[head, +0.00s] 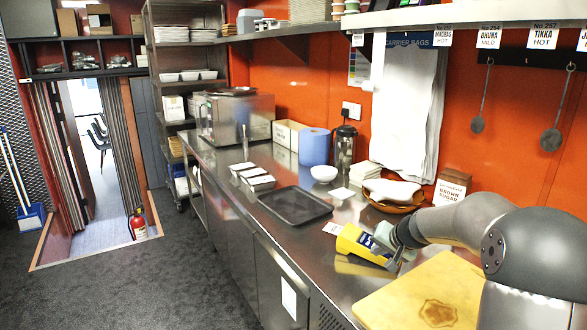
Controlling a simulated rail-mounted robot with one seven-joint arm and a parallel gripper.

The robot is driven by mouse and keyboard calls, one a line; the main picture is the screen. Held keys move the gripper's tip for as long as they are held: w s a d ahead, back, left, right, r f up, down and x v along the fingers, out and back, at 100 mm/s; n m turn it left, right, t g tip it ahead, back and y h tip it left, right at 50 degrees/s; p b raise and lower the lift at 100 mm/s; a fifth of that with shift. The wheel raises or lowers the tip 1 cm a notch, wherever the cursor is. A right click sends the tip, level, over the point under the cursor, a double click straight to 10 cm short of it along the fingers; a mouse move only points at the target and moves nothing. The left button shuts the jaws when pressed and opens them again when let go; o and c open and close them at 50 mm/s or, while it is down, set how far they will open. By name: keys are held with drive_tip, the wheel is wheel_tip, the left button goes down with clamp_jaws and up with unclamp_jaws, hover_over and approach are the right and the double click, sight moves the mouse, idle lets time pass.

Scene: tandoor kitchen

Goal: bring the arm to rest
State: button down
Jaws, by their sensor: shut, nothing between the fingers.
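My arm reaches in from the right over the steel counter (235,200). My gripper (392,263) is at its end, low over the counter and close to a yellow container (351,243). The container lies on its side with a dark label, and the gripper hides part of it. My gripper is shut and empty. I cannot tell whether it touches the container. A wooden board (425,292) with a brown mark lies just in front of the gripper, partly behind my arm.
Ladles (551,138) hang from the wall.

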drive_tip(key=s+a+r+n+g, duration=0.1)
drive_tip(key=s+a+n+g, duration=0.2)
drive_tip(key=s+a, duration=0.7)
drive_tip(key=s+f+n+g+h, duration=0.1)
drive_tip(key=s+g, duration=0.1)
drive_tip(key=s, duration=1.2)
drive_tip(key=s+a+f+n+g+h, duration=0.1)
drive_tip(key=s+f+g+h, duration=0.1)
drive_tip(key=s, duration=1.3)
drive_tip(key=shift+n, duration=0.3)
drive_tip(key=shift+a, duration=0.15)
